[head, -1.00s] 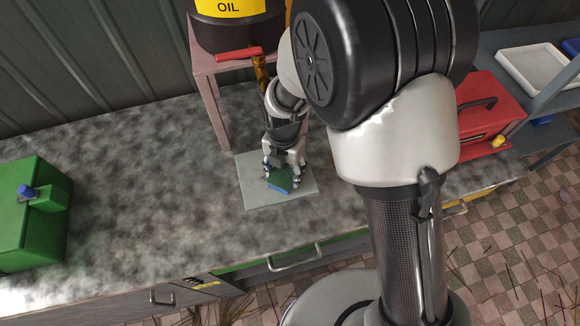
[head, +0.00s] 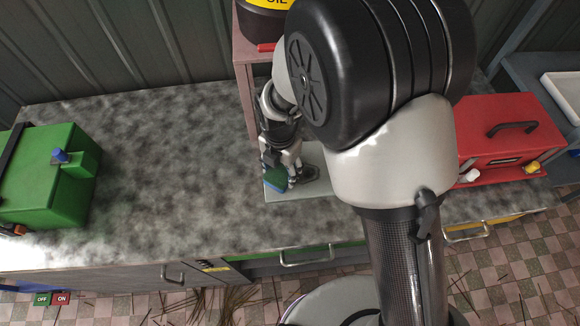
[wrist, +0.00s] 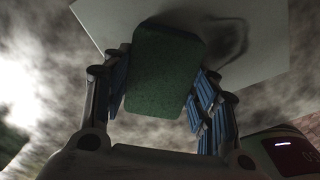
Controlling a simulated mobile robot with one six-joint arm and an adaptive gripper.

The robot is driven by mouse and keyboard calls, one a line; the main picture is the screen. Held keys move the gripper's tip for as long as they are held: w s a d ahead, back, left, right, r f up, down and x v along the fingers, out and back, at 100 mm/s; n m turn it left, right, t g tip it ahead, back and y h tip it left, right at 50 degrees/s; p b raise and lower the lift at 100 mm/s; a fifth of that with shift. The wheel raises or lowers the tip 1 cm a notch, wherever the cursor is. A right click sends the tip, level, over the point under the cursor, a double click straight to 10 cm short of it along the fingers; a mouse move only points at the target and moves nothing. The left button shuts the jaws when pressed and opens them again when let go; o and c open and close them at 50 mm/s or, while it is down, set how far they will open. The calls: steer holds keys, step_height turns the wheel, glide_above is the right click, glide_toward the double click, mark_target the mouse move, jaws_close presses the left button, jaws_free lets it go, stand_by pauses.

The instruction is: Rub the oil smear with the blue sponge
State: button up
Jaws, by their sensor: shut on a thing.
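My gripper (head: 285,174) is shut on the blue sponge (head: 275,182), holding it by its sides. The sponge has a green face, which fills the space between the fingers in the wrist view (wrist: 165,60). In the head view the sponge is over the left part of a pale grey plate (head: 312,189) on the worktop. I cannot tell whether it touches the plate. A dark curved mark (wrist: 240,40), perhaps the oil smear or a shadow, shows on the plate beside the sponge in the wrist view. My arm hides much of the plate in the head view.
A green box (head: 45,185) stands at the left of the mottled worktop (head: 180,150). An oil drum (head: 262,22) on a pinkish stand (head: 244,75) is behind the plate. A red case (head: 510,125) is to the right. The worktop between box and plate is clear.

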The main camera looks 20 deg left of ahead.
mark_target(320, 173)
steer(key=shift+s+a+f, duration=0.1)
steer(key=shift+s+a, duration=0.05)
steer(key=shift+s, duration=0.1)
steer(key=shift+c, duration=0.4)
steer(key=shift+w+d, duration=0.4)
steer(key=shift+d, duration=0.4)
steer(key=shift+w+d, duration=0.45)
steer(key=shift+d, duration=0.3)
steer(key=shift+w+d, duration=0.4)
steer(key=shift+d, duration=0.4)
steer(key=shift+w+d, duration=0.55)
steer(key=shift+d, duration=0.2)
steer(key=shift+w+d, duration=0.55)
steer(key=shift+w, duration=0.05)
steer(key=shift+w+d+f, duration=0.1)
steer(key=shift+w+d, duration=0.1)
steer(key=shift+d, duration=0.25)
steer(key=shift+w+d, duration=0.2)
steer(key=shift+d, duration=0.25)
steer(key=shift+s+d+f, duration=0.1)
steer(key=shift+r+p, duration=2.4)
steer(key=shift+r, duration=0.75)
